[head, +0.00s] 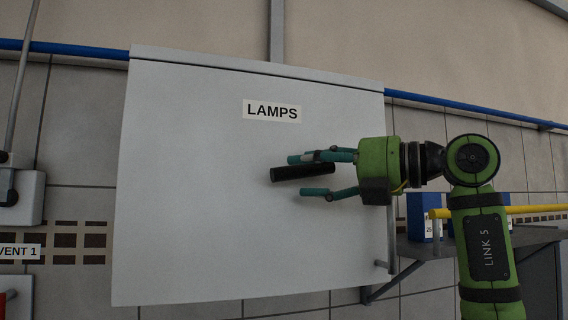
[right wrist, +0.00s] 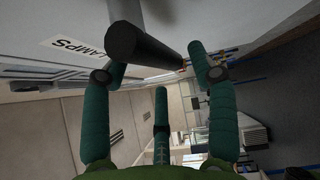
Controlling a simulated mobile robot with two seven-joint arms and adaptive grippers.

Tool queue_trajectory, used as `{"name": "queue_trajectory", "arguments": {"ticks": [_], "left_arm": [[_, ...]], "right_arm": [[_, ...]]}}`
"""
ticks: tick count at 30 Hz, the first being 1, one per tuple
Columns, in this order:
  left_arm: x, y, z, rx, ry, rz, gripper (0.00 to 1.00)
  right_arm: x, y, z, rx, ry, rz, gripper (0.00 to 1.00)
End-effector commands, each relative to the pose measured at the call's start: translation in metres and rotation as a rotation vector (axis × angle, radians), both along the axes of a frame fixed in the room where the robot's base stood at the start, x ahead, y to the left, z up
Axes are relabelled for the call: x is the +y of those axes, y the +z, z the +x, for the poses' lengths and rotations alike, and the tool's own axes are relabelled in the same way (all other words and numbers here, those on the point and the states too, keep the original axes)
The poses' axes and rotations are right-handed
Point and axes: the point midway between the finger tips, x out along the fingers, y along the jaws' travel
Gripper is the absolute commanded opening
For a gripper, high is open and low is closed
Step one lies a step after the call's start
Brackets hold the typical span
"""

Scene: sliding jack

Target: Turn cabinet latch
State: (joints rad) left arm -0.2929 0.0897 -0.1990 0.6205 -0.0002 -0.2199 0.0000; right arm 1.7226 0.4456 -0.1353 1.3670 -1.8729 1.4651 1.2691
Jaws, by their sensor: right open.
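A large pale grey cabinet (head: 190,200) with a LAMPS label (head: 272,111) fills the middle of the head view. Its latch is a black bar handle (head: 288,174), lying nearly level with a slight tilt. My right gripper (head: 299,176) comes in from the right, its green fingers open above and below the handle in the picture. In the right wrist view the black handle (right wrist: 150,52) shows end-on between the spread finger ends (right wrist: 155,68). I cannot tell whether any finger touches it. My left gripper is not in view.
A shelf (head: 430,247) with blue boxes (head: 420,218) and a yellow rail (head: 500,211) is right of the cabinet, behind my right arm. A grey switch box (head: 22,198) is on the wall at left. A blue pipe (head: 60,48) runs along the wall.

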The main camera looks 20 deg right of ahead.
Motion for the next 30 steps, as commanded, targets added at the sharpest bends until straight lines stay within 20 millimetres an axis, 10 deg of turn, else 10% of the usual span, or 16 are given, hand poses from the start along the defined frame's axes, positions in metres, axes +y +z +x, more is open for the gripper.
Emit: {"name": "queue_trajectory", "arguments": {"ticks": [18, 23, 30], "left_arm": [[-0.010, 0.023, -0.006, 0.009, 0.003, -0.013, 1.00], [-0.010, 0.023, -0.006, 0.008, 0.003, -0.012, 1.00], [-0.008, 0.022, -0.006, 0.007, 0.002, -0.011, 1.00]], "right_arm": [[0.031, 0.001, 0.029, -0.003, 0.001, 0.001, 0.59], [0.031, 0.001, 0.029, -0.003, 0.000, 0.000, 0.03], [0.031, 0.001, 0.028, -0.005, 0.000, -0.003, 0.00]]}}
